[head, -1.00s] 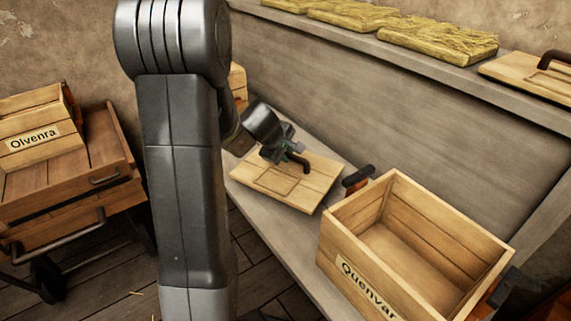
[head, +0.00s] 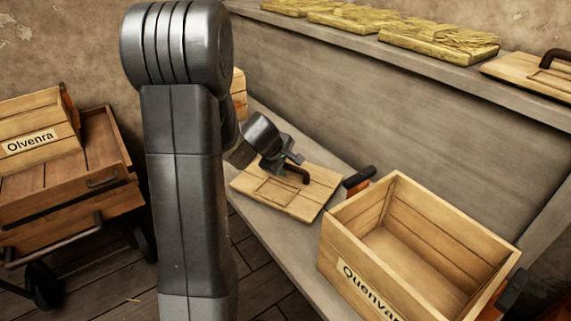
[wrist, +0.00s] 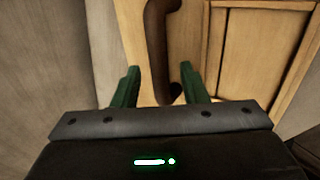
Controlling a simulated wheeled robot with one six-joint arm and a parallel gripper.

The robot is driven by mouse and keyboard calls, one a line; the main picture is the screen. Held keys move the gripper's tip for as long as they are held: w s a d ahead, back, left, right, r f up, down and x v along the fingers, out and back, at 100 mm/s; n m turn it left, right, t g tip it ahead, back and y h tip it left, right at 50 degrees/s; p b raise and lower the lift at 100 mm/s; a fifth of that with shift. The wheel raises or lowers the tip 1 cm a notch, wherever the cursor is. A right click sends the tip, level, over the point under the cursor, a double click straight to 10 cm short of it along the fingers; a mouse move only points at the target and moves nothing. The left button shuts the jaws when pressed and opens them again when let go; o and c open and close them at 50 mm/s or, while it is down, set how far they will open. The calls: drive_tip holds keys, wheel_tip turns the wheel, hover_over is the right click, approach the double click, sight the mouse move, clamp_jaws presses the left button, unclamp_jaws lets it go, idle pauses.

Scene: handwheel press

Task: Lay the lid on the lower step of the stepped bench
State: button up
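The lid (head: 300,205) is a pale plank panel with a dark curved handle (head: 296,175). It lies on the lower step (head: 262,225) of the stepped bench and looks flat there. My gripper (head: 289,160) is just above the lid at the handle. In the wrist view my green fingers (wrist: 160,85) are spread, with the dark handle (wrist: 158,45) between them and a gap on each side. The lid (wrist: 240,55) fills the right of that view. My gripper hides part of the lid's far side in the head view.
An open crate marked "Quenvar" (head: 340,262) stands on the lower step to the right of the lid. The upper step (head: 330,37) holds straw-covered panels (head: 440,43) and another handled lid (head: 535,73). A cart (head: 105,190) with an "Olvenra" crate (head: 35,122) stands at left.

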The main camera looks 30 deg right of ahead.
drive_tip(key=p+v, duration=0.4)
drive_tip(key=v, duration=0.8)
drive_tip(key=shift+p, duration=0.35)
drive_tip(key=b+x, duration=0.5)
drive_tip(key=x, duration=0.7)
drive_tip(key=shift+f, duration=0.4)
wheel_tip(320, 180, up, 3)
drive_tip(key=shift+r+p, duration=0.2)
drive_tip(key=shift+p, duration=0.8)
drive_tip(key=shift+r+p, duration=0.35)
drive_tip(key=shift+r, duration=0.2)
drive_tip(key=shift+f, duration=0.15)
